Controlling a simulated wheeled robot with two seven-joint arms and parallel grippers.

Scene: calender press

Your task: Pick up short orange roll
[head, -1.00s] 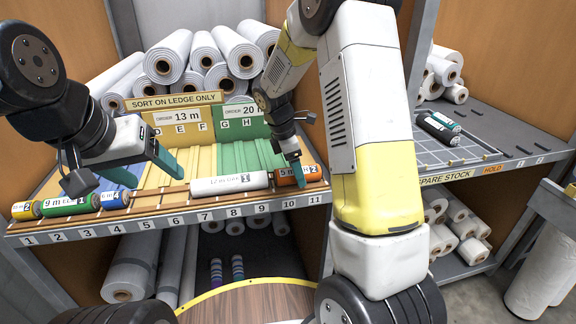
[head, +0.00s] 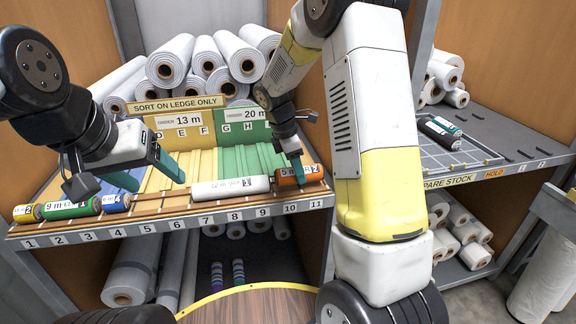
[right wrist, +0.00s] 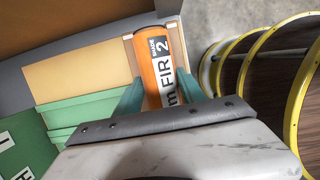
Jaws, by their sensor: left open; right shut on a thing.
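The short orange roll (head: 299,175) lies on the ledge above numbers 10 and 11, just right of a long white roll (head: 231,188). My right gripper (head: 297,168) is shut on the orange roll from above. My left gripper (head: 155,174) is open and empty, above the ledge at the left. I cannot tell any gap between the orange roll and the ledge.
A yellow (head: 25,213), a green (head: 70,207) and a blue roll (head: 115,203) lie at the ledge's left end. Grooved yellow and green lanes (head: 228,160) rise behind the ledge. A dark roll (head: 440,130) lies on the shelf at right.

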